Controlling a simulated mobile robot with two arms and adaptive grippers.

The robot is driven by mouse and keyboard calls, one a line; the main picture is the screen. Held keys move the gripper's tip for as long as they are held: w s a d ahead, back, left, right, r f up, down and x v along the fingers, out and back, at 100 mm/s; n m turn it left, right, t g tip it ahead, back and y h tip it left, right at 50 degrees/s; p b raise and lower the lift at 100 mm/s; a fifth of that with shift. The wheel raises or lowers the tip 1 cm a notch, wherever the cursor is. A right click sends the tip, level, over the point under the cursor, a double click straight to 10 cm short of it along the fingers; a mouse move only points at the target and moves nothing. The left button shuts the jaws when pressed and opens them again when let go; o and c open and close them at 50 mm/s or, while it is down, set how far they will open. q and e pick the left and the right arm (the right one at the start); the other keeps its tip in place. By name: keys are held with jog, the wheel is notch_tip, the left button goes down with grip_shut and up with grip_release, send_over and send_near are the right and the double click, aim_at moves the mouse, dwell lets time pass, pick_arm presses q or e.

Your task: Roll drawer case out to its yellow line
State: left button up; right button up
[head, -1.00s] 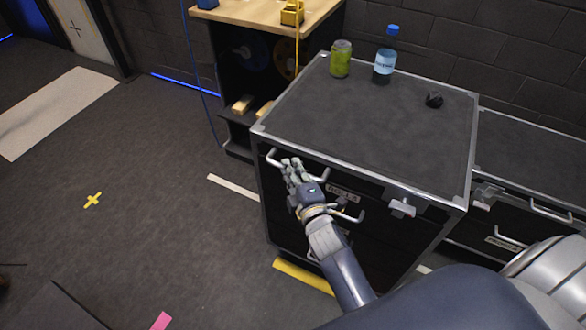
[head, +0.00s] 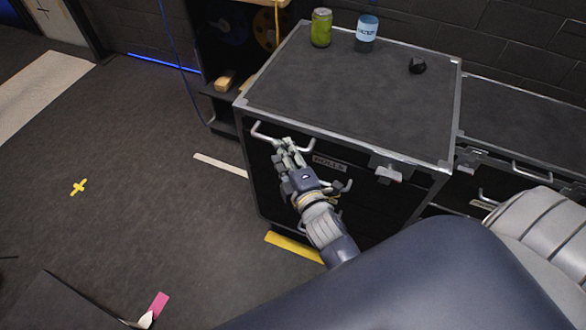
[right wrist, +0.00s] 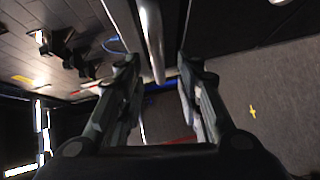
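The drawer case (head: 350,95) is a black box with metal edges, a grey top and a small label on its front. The yellow line (head: 294,247) lies on the floor just in front of the case's foot, partly hidden by my arm. A metal bar handle (head: 266,136) sits at the upper left of the front. My right gripper (head: 287,150) is at this handle, its fingertips overlapping it. In the right wrist view its two fingers (right wrist: 158,90) are apart, with a metal bar (right wrist: 152,42) between them; contact is unclear. My left gripper is out of view.
A green can (head: 321,28), a bottle (head: 366,34) and a small black object (head: 417,66) stand on the case. Another low case (head: 525,130) stands close on the right. A white floor line (head: 220,165) lies left; open floor surrounds a yellow cross (head: 79,187).

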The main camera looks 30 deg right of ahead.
jog(key=s+r, duration=0.1)
jog(key=s, duration=0.6)
jog(key=shift+s+a, duration=0.2)
jog(key=shift+a, duration=0.05)
